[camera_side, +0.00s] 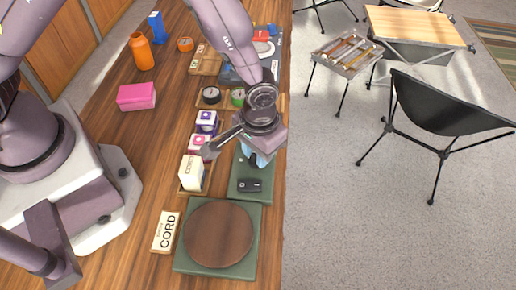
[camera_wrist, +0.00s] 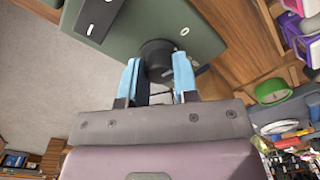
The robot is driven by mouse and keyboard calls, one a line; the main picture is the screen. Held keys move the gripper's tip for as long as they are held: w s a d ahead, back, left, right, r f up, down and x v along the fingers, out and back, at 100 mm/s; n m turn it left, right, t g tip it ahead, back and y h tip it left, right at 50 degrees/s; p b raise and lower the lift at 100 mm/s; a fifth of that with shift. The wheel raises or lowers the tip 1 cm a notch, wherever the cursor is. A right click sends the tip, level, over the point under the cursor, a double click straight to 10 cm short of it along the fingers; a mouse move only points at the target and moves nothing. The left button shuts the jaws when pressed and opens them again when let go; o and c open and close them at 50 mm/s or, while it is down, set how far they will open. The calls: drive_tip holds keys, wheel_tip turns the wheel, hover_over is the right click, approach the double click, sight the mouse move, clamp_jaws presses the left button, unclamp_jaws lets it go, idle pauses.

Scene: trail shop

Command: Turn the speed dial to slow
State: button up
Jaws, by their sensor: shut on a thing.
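The speed dial (camera_wrist: 154,50) is a dark round knob on a green control box (camera_wrist: 205,25), in the wrist view. My gripper (camera_wrist: 157,66) has its two light-blue fingers on either side of the knob, shut on it. In the side view my gripper (camera_side: 262,158) points down at the green box (camera_side: 243,195) and hides the dial. A white mark (camera_wrist: 184,31) shows on the box near the knob. I cannot read the dial's setting. A green base (camera_side: 185,262) with a round brown wooden disc (camera_side: 218,234) adjoins the box.
A black rocker switch (camera_side: 250,185) sits on the box. A cream CORD block (camera_side: 166,232) lies left of the disc. Small boxes in a wooden tray (camera_side: 183,191) stand close left of my gripper. A pink box (camera_side: 136,97) and orange bottle (camera_side: 141,52) stand farther back.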

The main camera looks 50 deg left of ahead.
drive_tip(key=m, duration=0.4)
drive_tip(key=shift+m, duration=0.3)
drive_tip(key=m, duration=0.4)
drive_tip(key=shift+s+m, duration=0.1)
drive_tip(key=shift+m, duration=0.2)
drive_tip(key=o, duration=0.9)
drive_tip(key=shift+o, duration=0.2)
drive_tip(key=shift+r, duration=0.1)
wheel_tip(320, 180, up, 13)
drive_tip(key=shift+d, duration=0.15)
drive_tip(key=shift+s, duration=0.1)
